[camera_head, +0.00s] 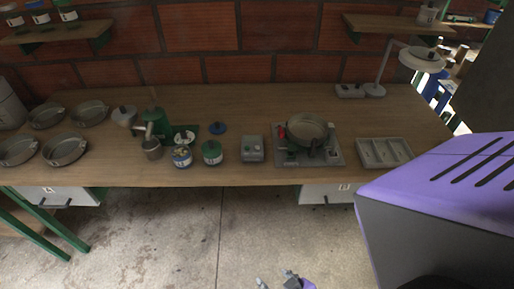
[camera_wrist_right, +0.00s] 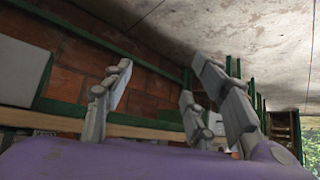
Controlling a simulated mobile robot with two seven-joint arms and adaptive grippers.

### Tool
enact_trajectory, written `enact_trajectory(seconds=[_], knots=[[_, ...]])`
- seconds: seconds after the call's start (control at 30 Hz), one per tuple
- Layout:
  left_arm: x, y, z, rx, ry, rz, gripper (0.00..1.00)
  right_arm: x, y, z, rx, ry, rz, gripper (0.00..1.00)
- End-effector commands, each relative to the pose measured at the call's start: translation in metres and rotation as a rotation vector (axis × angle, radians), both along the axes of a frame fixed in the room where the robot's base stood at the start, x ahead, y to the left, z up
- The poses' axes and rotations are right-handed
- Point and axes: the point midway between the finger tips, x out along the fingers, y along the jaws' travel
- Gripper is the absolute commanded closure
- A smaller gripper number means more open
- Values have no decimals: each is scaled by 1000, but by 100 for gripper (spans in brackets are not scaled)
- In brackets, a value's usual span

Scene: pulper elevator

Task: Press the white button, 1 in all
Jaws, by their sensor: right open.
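I cannot pick out the white button for certain at this size. A small grey box (camera_head: 252,149) with small dark details on its front stands mid-table. Another low pale box (camera_head: 349,90) with small marks sits beside the lamp at the back right. A gripper (camera_head: 280,280), apparently my right one, shows partly at the bottom edge of the head view, low over the floor and well short of the table. In the right wrist view its grey fingers (camera_wrist_right: 175,100) are spread apart with nothing between them. My left gripper is not in view.
The wooden table (camera_head: 225,105) holds metal pans (camera_head: 65,149), a green grinder (camera_head: 160,124), jars (camera_head: 211,153), a hotplate with a pan (camera_head: 307,132), a grey tray (camera_head: 362,160) and a lamp (camera_head: 421,59). Concrete floor (camera_head: 180,235) is clear in front.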

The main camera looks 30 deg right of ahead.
Motion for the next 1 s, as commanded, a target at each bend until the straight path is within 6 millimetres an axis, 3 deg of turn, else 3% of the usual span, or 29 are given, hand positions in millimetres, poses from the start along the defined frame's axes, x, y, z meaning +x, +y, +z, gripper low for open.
enact_trajectory(seconds=[0.03, 0.37, 1.0], knots=[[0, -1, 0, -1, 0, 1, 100, 0, 0, 0, 0, 0, 0, 58], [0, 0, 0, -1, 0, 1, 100, 0, 0, 0, 0, 0, 0, 100], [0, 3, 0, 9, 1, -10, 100, 0, 0, 0, 0, -1, 0, 100]])
